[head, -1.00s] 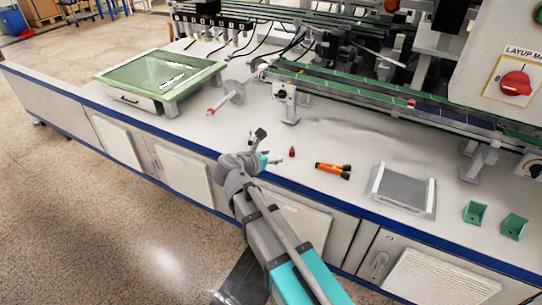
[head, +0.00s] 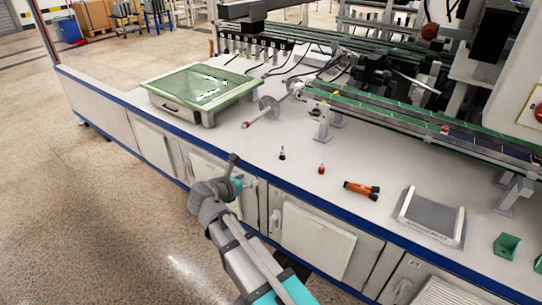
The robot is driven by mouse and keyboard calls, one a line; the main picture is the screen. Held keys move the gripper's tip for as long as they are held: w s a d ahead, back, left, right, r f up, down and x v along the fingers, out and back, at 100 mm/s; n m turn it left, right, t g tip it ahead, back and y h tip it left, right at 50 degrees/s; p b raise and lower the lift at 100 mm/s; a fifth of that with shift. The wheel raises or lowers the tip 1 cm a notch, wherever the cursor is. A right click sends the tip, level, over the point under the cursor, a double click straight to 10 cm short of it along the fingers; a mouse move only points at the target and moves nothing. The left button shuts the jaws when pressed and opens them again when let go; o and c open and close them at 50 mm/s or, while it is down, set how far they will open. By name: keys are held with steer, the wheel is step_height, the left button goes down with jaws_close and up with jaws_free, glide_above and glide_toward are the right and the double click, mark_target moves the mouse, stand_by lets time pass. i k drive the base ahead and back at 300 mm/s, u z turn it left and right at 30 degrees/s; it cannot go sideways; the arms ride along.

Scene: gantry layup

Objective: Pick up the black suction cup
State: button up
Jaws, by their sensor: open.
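My gripper (head: 236,168) is to the left of and nearer than the black suction cup in the head view, at the worktop's blue front edge. It is open, with a clear gap between it and the cup. One dark finger shows sticking up; the other is partly hidden by the gripper's body. I see nothing held in it.
The conveyor rail (head: 400,115) runs behind.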

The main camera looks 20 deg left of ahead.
mark_target(282, 157)
steer(key=u, duration=0.95)
